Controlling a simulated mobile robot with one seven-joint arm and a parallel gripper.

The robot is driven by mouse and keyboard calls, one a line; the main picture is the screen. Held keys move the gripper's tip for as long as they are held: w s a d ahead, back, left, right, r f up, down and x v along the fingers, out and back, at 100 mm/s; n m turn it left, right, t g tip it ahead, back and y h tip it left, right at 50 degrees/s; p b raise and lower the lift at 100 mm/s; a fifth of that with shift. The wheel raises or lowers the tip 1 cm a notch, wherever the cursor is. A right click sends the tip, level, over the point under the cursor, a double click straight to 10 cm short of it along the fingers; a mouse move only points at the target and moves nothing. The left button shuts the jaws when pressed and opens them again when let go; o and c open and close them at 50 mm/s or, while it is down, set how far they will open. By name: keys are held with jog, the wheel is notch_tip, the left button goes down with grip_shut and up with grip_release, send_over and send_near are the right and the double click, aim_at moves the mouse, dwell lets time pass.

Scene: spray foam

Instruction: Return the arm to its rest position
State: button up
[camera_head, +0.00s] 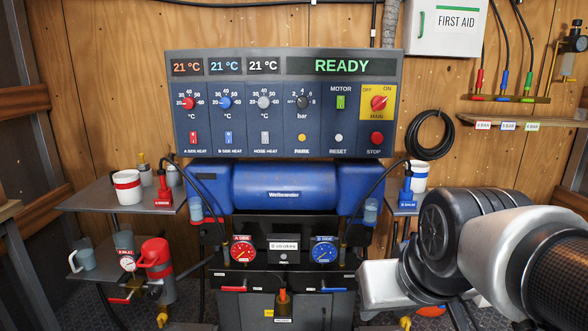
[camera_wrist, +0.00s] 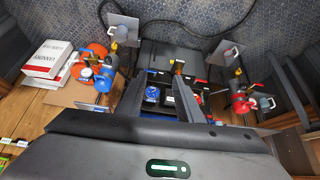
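My arm fills the lower right of the head view, in front of the right side of the spray foam machine (camera_head: 285,187). My gripper itself cannot be made out there. In the wrist view my gripper (camera_wrist: 158,98) shows its two dark fingers apart, with nothing held between them. Beyond the fingers, the machine's blue gauge (camera_wrist: 152,95) and dark lower body (camera_wrist: 180,55) show. The control panel (camera_head: 285,105) reads READY and 21 °C on three displays.
The left upper shelf (camera_head: 95,196) holds a white cup (camera_head: 127,187) and a red valve (camera_head: 163,190). A red pump (camera_head: 157,262) stands below. A blue valve (camera_head: 407,184) is close to my arm. White boxes (camera_wrist: 47,58) lie left in the wrist view.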

jog(key=s, duration=0.5)
notch_tip(320, 180, up, 27)
jog(key=p, duration=2.8)
jog(key=shift+w+d+r+m+g, duration=0.15)
jog(key=shift+r+m+g, duration=0.05)
jog(key=shift+m+g, duration=0.1)
